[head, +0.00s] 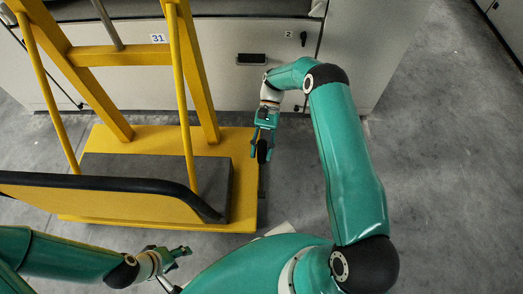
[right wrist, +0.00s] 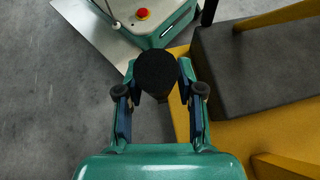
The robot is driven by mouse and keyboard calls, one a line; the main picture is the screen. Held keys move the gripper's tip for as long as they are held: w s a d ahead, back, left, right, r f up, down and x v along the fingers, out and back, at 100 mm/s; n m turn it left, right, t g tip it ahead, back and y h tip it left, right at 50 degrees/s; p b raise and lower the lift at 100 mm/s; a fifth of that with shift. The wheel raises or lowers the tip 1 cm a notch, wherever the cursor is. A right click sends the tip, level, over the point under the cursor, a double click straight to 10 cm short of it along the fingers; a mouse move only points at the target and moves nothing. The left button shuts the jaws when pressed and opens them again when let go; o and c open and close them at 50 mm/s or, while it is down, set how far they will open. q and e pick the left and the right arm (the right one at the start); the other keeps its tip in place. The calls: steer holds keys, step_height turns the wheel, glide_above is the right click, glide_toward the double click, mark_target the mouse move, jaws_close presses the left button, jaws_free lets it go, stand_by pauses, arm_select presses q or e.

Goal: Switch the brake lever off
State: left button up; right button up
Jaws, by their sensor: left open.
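The brake lever (head: 262,151) ends in a black rounded knob beside the right edge of the yellow machine base. In the right wrist view its knob (right wrist: 156,70) lies between the fingertips, and most of the shaft is hidden below it. My right gripper (head: 262,148) points down with one finger on each side of the knob. In the right wrist view the fingers (right wrist: 160,78) look closed against its sides. My left gripper (head: 180,252) is open and empty at the bottom, in front of the yellow base and away from the lever.
The yellow frame (head: 120,55) with plate 31 rises from the yellow base (head: 245,205). A black-edged panel (head: 100,190) crosses in front of it. A pale cabinet (head: 350,60) stands close behind my right arm. Grey floor (head: 440,160) is clear at right.

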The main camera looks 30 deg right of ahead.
steer(key=shift+o, duration=1.1)
steer(key=v, duration=0.7)
steer(key=shift+w, duration=0.2)
steer(key=shift+d, duration=0.15)
